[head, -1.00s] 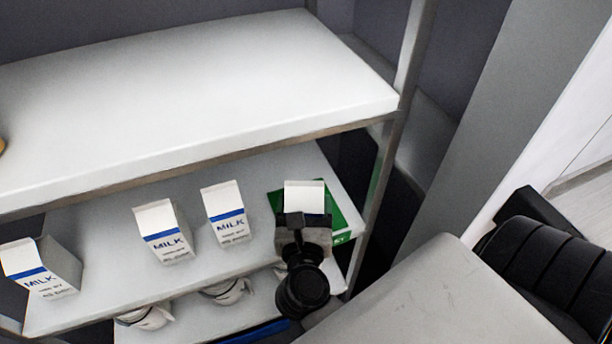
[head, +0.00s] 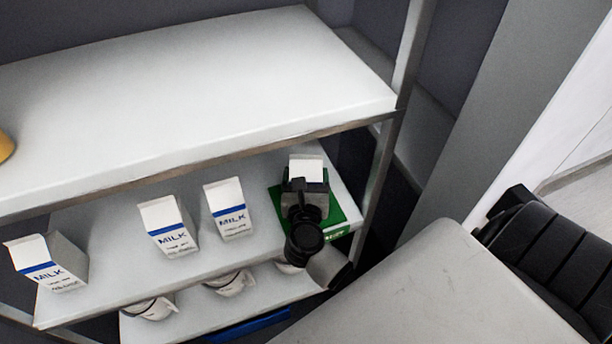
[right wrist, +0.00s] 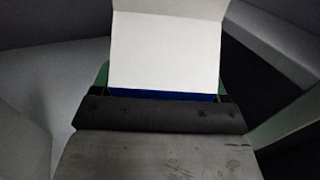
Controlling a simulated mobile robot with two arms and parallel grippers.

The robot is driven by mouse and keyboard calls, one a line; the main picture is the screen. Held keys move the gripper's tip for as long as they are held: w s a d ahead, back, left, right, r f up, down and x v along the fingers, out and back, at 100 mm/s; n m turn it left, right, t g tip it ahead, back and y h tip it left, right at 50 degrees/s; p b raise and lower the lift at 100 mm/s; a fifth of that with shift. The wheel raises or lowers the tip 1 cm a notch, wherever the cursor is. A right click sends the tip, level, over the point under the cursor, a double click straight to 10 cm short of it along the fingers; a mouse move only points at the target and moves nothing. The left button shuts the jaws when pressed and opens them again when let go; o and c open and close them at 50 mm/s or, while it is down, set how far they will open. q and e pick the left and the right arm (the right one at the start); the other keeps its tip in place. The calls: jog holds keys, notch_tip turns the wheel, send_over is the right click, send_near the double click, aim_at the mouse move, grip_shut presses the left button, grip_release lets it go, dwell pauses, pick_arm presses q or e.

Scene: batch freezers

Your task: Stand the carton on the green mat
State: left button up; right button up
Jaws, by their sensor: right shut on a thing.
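The carton (head: 306,163) is white and upright in my right gripper (head: 305,185), at the right end of the middle shelf. In the right wrist view the carton (right wrist: 165,50) shows its white side and a blue band, with the dark gripper (right wrist: 160,112) shut across it. The green mat (head: 344,208) lies on the shelf around and under the carton in the head view. The gripper hides the carton's lower part, so I cannot tell whether its base touches the mat. My left gripper is not in view.
Several other milk cartons, such as this one (head: 228,208), stand left of the mat on the middle shelf (head: 120,268). A shelf post (head: 377,180) rises just right of the mat. Whitish rounded items (head: 230,283) sit on the shelf below.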

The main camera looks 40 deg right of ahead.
jog(key=shift+f, duration=0.1)
jog(key=o, duration=1.3)
jog(key=shift+r, duration=0.25)
jog(key=shift+b+v, duration=1.4)
jog(key=shift+v, duration=4.7)
jog(key=shift+w, duration=0.1)
